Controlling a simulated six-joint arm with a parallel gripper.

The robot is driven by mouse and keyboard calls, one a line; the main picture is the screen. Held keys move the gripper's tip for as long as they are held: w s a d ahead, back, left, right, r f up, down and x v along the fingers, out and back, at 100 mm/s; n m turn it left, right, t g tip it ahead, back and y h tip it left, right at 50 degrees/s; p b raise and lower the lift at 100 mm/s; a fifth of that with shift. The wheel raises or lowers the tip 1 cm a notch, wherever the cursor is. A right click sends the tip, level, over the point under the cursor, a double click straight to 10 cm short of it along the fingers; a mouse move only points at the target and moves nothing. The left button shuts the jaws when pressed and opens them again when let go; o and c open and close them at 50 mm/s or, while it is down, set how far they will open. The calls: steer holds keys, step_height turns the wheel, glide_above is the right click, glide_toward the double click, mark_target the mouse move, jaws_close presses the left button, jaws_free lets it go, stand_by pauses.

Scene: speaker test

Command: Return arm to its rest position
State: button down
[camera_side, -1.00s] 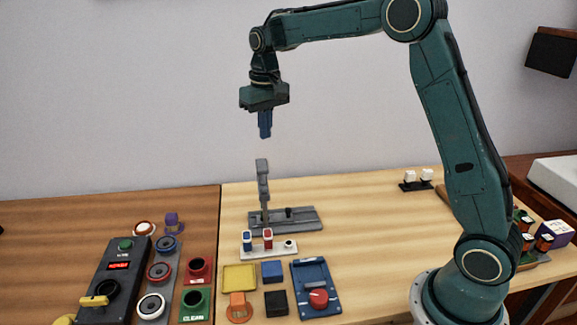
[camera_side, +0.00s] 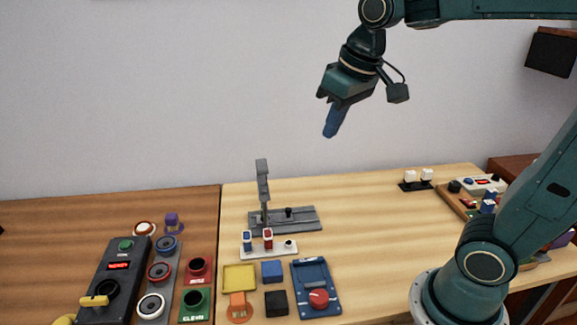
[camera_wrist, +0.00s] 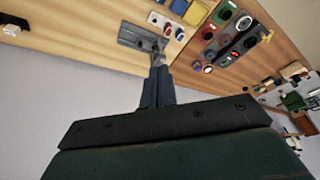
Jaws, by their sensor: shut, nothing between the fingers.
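My gripper (camera_side: 332,128) is high above the table in the side view, tilted with its blue fingers pointing down and to the left. The fingers are shut together with nothing between them. In the wrist view the blue fingers (camera_wrist: 157,90) also show closed and empty. The gripper is well clear of every object. My arm reaches up from its base at the right and bends back over at the top right, partly out of the frame.
A grey stand (camera_side: 285,219) with an upright post is on the table below my gripper. In front lie a small white base (camera_side: 269,250), a blue tray (camera_side: 316,290) and several coloured blocks. A dark control panel (camera_side: 112,285) is at the left. The air around my gripper is free.

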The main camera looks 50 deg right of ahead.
steer(key=s+a+f+n+t, duration=0.1)
steer(key=s+f, duration=0.3)
steer(key=s, duration=0.7)
steer(key=shift+s+a+f+t, duration=0.2)
steer(key=shift+s+t, duration=0.2)
